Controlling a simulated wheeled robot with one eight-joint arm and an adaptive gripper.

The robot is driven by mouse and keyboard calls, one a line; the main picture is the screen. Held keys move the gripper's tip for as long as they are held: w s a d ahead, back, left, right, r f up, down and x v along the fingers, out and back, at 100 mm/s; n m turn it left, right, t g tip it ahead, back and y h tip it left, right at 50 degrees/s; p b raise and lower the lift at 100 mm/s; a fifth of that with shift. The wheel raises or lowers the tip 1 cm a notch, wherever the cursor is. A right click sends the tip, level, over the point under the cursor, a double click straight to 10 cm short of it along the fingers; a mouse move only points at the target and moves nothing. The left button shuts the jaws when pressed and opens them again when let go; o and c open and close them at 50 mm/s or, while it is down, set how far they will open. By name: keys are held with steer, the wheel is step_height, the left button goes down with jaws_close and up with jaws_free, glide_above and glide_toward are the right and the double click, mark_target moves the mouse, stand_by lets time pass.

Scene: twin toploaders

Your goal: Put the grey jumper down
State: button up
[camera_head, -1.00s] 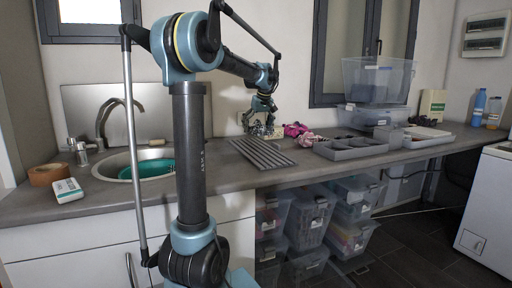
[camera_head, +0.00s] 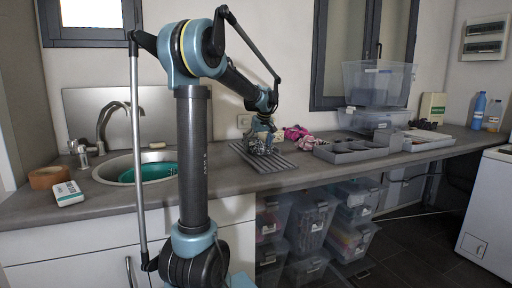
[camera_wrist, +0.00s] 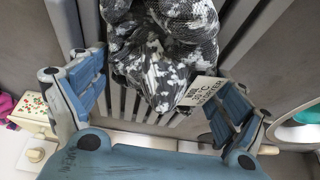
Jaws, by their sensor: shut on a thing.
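The grey jumper (camera_head: 258,147) is a mottled black, white and grey bundle over the ribbed grey rack (camera_head: 283,160) on the worktop. My gripper (camera_head: 264,137) is shut on it from above. In the wrist view, the jumper (camera_wrist: 160,65) lies between the two blue fingers, with a white printed label (camera_wrist: 203,90) on its near side. The rack's slats (camera_wrist: 258,35) show behind it. I cannot tell whether the jumper's underside touches the slats.
Pink cloth items (camera_head: 295,132) lie just right of the rack. A grey compartment tray (camera_head: 350,152) stands further right. The sink with a green basin (camera_head: 150,172) is to the left. The worktop left of the rack is clear.

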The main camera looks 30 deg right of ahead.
mark_target(262, 144)
steer(key=o, duration=1)
steer(key=shift+c, duration=0.2)
steer(key=shift+r, duration=0.1)
steer(key=v, duration=1.2)
